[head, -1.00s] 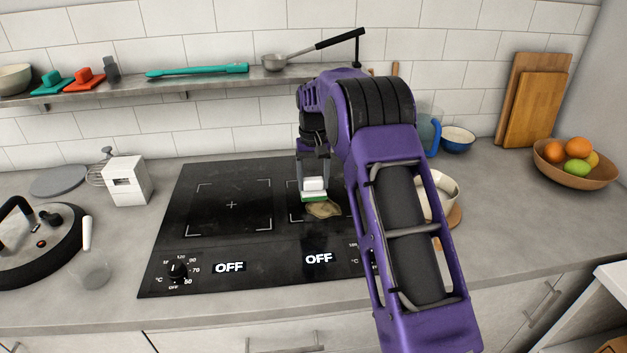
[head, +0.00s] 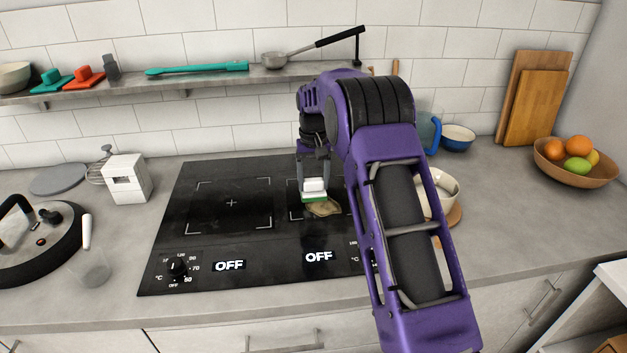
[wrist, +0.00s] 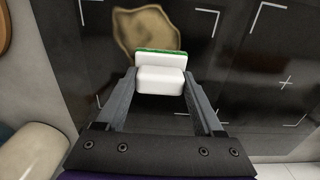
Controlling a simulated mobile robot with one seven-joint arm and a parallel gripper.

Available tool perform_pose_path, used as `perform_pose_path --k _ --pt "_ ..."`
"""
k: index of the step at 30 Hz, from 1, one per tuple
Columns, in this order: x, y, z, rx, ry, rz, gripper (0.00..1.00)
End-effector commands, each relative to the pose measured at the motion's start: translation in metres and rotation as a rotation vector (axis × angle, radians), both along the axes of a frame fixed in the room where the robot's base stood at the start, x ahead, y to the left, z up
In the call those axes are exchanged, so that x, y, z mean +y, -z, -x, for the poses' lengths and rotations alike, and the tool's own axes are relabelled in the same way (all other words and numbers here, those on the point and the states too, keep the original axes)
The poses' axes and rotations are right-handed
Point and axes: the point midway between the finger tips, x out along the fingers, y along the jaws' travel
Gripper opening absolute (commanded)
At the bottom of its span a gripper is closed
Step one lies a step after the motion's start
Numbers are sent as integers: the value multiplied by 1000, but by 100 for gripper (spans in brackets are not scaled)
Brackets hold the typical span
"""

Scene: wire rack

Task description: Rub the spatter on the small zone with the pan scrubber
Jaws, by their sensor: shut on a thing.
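The pan scrubber (head: 314,190) is a white block with a green pad underneath. My gripper (head: 313,180) is shut on it, and in the wrist view the scrubber (wrist: 161,78) sits between my two fingers. The spatter (head: 322,208) is a brownish-tan patch on the small zone (head: 294,212), the right-hand marked square of the black cooktop. In the wrist view the spatter (wrist: 146,30) lies just beyond the scrubber, whose green edge overlaps its near rim. Whether the pad touches the glass is hard to tell. My arm covers part of the zone in the head view.
A cream pot (head: 441,190) stands right of the cooktop, partly behind my arm. A white box-shaped item (head: 127,180) and a dark-rimmed lid (head: 35,240) are at the left. The large left zone (head: 231,222) is bare. A shelf (head: 200,84) with utensils runs behind.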

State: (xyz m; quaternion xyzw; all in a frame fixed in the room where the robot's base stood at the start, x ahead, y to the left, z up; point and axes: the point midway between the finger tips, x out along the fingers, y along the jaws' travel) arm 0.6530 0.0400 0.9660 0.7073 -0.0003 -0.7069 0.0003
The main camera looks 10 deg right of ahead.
Motion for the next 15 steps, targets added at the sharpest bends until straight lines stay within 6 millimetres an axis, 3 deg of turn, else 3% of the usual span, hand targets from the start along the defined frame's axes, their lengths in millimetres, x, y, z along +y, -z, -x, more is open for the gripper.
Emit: perform_pose_path --k 15 --pt "0 7 0 0 0 0 25"
